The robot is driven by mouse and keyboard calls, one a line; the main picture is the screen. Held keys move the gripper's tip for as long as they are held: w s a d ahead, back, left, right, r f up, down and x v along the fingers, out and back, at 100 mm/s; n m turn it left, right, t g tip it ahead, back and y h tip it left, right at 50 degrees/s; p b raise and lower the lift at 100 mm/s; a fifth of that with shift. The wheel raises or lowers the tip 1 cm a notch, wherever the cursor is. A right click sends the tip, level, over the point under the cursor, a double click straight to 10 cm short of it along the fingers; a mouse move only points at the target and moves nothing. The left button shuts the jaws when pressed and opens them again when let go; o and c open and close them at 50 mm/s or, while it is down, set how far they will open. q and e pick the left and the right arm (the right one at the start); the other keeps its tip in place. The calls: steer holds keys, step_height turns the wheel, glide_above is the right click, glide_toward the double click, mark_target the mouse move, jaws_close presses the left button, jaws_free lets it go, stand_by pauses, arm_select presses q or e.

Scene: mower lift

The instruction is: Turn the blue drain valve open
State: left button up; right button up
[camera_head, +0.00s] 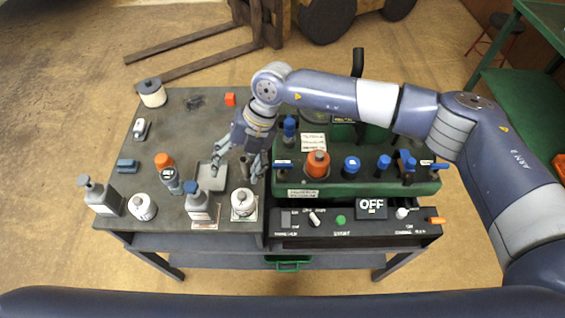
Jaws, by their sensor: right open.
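A green machine unit (300,190) stands on the right half of the workbench. Several blue parts sit on it: a small blue handle (283,163) at its front left, a round blue cap (352,164) in the middle, a blue-topped fitting (406,163) and another small blue handle (427,162) at the right. The labels are too small to tell which is the drain valve. My right gripper (238,172) points down, open, over the bench just left of the unit, with its fingers spread and apart from the blue parts. My left gripper is out of view.
An orange cap (317,163) sits among the blue parts. A control panel marked OFF (371,208) runs along the front. The bench's back left is mostly clear.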

mark_target(283, 164)
steer(key=w+d+m+t+h, duration=0.1)
steer(key=w+d+t+h, duration=0.1)
steer(key=w+d+h, duration=0.65)
steer(key=f+y+p, duration=0.1)
steer(key=f, duration=0.1)
steer(key=s+d+f+y+p, duration=0.1)
steer(key=f, duration=0.2)
steer(key=d+f+y+p, duration=0.1)
steer(key=f+y, duration=0.1)
steer(key=f, duration=0.1)
steer(key=shift+s+f, duration=0.2)
steer(key=shift+s, duration=0.1)
steer(key=shift+f, duration=0.7)
steer(key=c, duration=1.1)
